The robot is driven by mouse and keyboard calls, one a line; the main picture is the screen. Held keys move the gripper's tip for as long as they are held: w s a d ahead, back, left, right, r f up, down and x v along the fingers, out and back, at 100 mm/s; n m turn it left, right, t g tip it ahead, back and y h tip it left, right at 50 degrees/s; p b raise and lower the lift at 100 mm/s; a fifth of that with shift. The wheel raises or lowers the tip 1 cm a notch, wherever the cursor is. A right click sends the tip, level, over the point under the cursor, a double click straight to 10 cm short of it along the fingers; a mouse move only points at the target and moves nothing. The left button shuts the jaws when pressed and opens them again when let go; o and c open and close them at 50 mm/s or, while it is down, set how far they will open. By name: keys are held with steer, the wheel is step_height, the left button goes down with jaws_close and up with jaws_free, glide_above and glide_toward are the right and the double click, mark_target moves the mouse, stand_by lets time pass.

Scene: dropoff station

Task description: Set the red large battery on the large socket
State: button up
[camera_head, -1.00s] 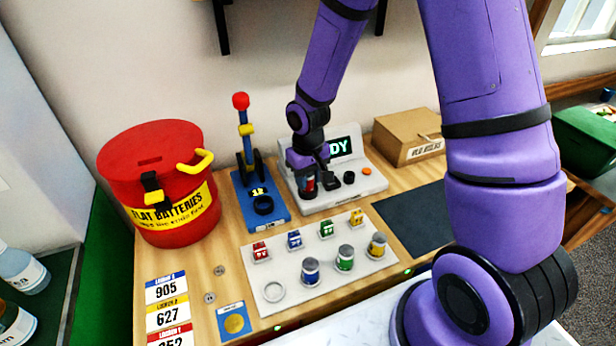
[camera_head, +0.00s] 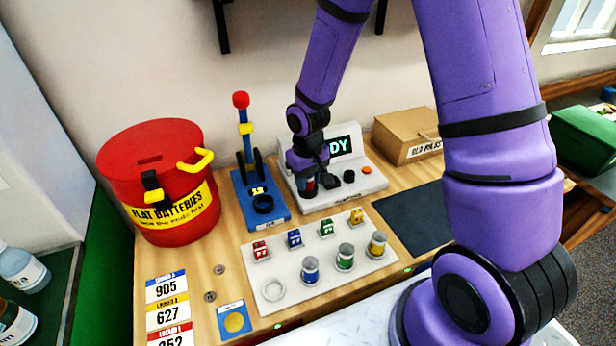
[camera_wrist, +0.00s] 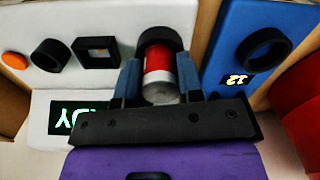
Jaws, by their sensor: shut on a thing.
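The red large battery (camera_wrist: 158,68) is a red cylinder with a pale band and a silvery end. My gripper (camera_wrist: 160,85) is shut on it, one finger on each side; the gripper also shows in the head view (camera_head: 308,172). The battery's far end meets a round black socket (camera_wrist: 160,38), the largest-looking one on the white tester (camera_head: 357,197). I cannot tell how deep it sits. In the head view the battery (camera_head: 310,188) is mostly hidden by my gripper.
A square socket (camera_wrist: 97,52), another round socket (camera_wrist: 47,53) and an orange button (camera_wrist: 15,60) lie beside it. A blue lever device (camera_head: 275,212) stands close left. A white tray (camera_head: 290,262) with small batteries is in front. A red bin (camera_head: 150,170) stands far left.

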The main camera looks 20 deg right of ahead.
steer(key=shift+f, duration=0.2)
steer(key=o, duration=0.7)
steer(key=shift+r, duration=5.55)
